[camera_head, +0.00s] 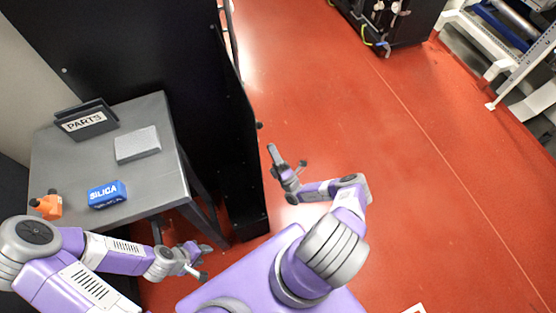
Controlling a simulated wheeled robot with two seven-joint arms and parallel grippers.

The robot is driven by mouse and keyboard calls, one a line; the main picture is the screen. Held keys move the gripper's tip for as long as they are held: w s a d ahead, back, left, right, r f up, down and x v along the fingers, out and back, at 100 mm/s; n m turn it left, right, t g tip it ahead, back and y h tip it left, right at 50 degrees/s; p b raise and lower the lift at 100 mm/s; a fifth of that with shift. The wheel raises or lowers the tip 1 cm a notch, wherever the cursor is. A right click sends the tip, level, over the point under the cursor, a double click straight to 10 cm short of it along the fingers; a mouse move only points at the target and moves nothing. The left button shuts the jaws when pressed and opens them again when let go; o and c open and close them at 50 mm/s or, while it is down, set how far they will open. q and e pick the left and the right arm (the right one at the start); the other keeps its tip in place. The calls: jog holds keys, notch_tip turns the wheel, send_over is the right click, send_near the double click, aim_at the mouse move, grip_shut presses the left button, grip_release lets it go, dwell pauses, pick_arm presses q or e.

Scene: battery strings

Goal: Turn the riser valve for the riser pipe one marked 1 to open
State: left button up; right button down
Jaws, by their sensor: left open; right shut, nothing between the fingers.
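No riser pipe, riser valve or label 1 can be made out in the head view. My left gripper (200,262) is open and empty, low beside the front leg of the grey table. My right gripper (281,163) is shut with nothing in it, over the red floor just right of the black cabinet's edge. Neither gripper touches any object that I can see.
A grey table (155,185) at left holds a PARTS holder (88,122), a grey box (138,145), a blue SILICA box (107,194) and an orange item (48,206). A black cabinet (170,55) stands behind. Black equipment (405,25) is far off. Red floor (400,160) is clear.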

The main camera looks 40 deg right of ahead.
jog(key=x, duration=0.6)
jog(key=shift+w+r, duration=0.1)
jog(key=shift+r, duration=0.05)
